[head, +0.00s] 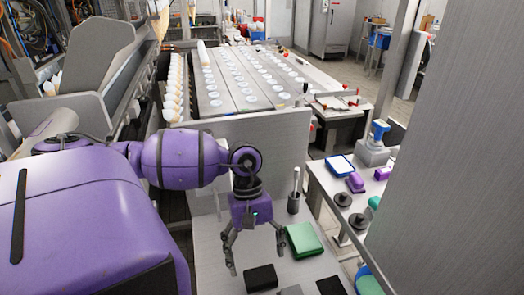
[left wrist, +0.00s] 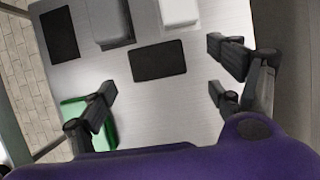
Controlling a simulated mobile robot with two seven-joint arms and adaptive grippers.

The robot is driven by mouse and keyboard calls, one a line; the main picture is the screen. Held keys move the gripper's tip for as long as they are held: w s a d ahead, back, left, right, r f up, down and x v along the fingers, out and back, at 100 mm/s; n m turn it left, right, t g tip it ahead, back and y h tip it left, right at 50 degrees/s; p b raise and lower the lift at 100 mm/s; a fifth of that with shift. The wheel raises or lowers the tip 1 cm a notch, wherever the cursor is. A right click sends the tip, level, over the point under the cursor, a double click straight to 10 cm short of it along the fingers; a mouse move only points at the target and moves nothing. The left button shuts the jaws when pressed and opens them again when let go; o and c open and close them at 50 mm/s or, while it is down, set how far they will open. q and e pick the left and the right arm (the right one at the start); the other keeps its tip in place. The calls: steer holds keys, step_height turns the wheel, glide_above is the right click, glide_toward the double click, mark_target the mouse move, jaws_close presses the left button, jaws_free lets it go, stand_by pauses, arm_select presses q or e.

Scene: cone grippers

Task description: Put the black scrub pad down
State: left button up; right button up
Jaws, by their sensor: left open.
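A flat black scrub pad (head: 262,278) lies on the metal tabletop, just below and in front of my left gripper (head: 256,262). In the left wrist view the same black pad (left wrist: 158,61) lies flat on the bare metal, beyond the spread fingertips of my left gripper (left wrist: 162,92). The fingers are open with nothing between them, and they stand apart from the pad. A second flat black piece (head: 330,286) lies further right; it also shows at the upper left of the left wrist view (left wrist: 58,33). My right gripper is not in view.
A green pad (head: 303,240) lies right of the gripper, close to one finger in the wrist view. A grey block (left wrist: 105,20) and a lighter block (left wrist: 180,12) stand near the black pad. A dark cup (head: 294,203) stands behind. A side table (head: 320,172) carries brushes.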

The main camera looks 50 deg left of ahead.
mark_target(260, 274)
arm_select(q)
steer(key=b+x, duration=0.2)
steer(key=x, duration=0.3)
steer(key=shift+w+d+f, duration=0.1)
steer(key=shift+w+d, duration=0.05)
steer(key=shift+c, duration=0.7)
steer(key=c, duration=0.9)
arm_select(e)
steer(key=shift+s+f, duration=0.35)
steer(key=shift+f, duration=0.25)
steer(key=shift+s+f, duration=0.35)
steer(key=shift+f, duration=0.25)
arm_select(q)
steer(key=shift+o, duration=0.2)
